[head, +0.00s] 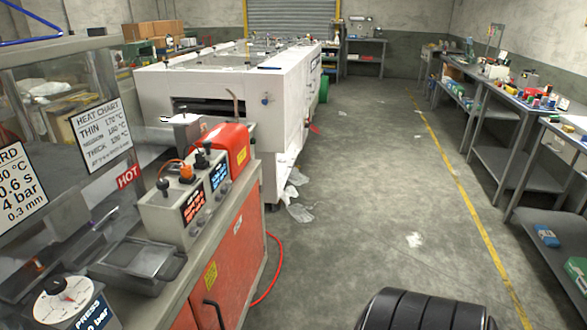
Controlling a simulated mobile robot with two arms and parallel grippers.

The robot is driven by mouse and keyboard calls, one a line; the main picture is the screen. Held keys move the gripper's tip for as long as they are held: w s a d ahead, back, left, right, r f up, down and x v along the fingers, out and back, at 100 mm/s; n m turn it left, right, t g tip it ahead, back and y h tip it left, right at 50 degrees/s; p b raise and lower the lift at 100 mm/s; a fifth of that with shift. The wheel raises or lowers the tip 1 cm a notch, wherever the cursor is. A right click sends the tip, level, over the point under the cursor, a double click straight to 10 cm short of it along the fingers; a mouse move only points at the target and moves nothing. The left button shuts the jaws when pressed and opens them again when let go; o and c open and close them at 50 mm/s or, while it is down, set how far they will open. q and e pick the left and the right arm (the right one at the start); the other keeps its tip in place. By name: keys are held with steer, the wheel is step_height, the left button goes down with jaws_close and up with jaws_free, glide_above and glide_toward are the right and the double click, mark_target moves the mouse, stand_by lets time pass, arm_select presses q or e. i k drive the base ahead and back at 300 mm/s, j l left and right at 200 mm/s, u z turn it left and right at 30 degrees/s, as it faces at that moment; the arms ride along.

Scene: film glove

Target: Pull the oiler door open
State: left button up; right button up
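No label in the head view that I can read names an oiler. A grey machine cabinet at the left has an orange-red front panel (240,262) with a yellow warning label. A black bar handle (215,312) stands out near its lower left part, at the bottom of the view. The panels look closed. I cannot tell which panel is the oiler door. A red housing (228,143) sits on top of the cabinet, beside a grey control box (185,208) with levers and lit displays. Neither of my grippers is in view.
A large white machine (225,95) stands behind the cabinet. A red hose (272,275) lies on the floor beside the cabinet. Workbenches (490,110) with small items line the right side. The concrete aisle (370,185) between is mostly clear, with scraps of plastic (298,205).

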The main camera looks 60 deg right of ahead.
mark_target(218, 301)
steer(key=k+l+z, duration=0.1)
steer(key=z, duration=1.2)
